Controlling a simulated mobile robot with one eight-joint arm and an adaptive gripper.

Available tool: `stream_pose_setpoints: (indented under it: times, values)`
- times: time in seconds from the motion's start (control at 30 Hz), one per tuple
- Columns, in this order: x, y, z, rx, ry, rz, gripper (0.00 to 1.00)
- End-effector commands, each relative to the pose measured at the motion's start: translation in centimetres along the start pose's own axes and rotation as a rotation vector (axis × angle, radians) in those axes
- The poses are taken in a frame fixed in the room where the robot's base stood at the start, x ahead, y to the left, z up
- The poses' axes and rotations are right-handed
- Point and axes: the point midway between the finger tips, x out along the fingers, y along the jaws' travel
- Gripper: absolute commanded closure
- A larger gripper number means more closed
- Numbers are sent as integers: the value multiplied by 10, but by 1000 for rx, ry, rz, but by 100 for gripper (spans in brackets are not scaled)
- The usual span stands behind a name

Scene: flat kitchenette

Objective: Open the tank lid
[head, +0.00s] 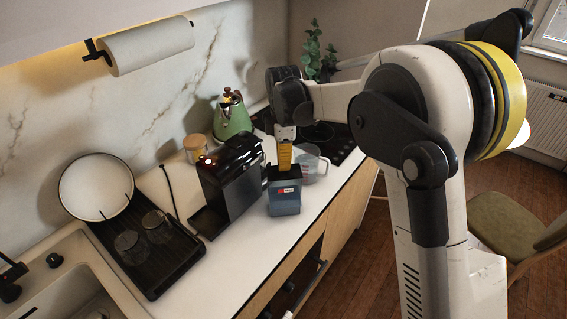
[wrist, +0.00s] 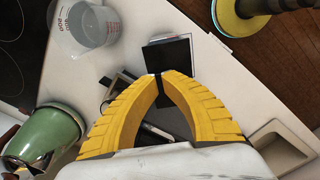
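The tank (head: 285,200) is a small blue-grey box with a dark top and a red label. It stands upright on the white counter, just right of the black coffee machine (head: 232,178). My gripper (head: 284,168) points down with its yellow fingers at the tank's top. In the wrist view the fingertips (wrist: 158,76) come together at the near edge of a dark square, which looks like the tank's lid (wrist: 168,54). The fingers look shut. I cannot tell whether a lid edge is between them. The fingers hide part of the area below.
A clear measuring jug (head: 311,166) stands close to the tank's right. A green kettle (head: 232,117) and a wood-lidded jar (head: 195,147) stand behind the coffee machine. A black drying rack (head: 185,255) with glasses lies to the left. The counter in front of the coffee machine is clear.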

Motion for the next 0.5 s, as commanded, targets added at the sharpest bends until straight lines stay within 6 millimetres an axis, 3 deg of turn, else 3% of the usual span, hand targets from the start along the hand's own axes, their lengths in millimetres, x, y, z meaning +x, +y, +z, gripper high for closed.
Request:
stream_pose_setpoints:
  times: [0.5]
  values:
    - [-1,-1,0,0,0,32,100]
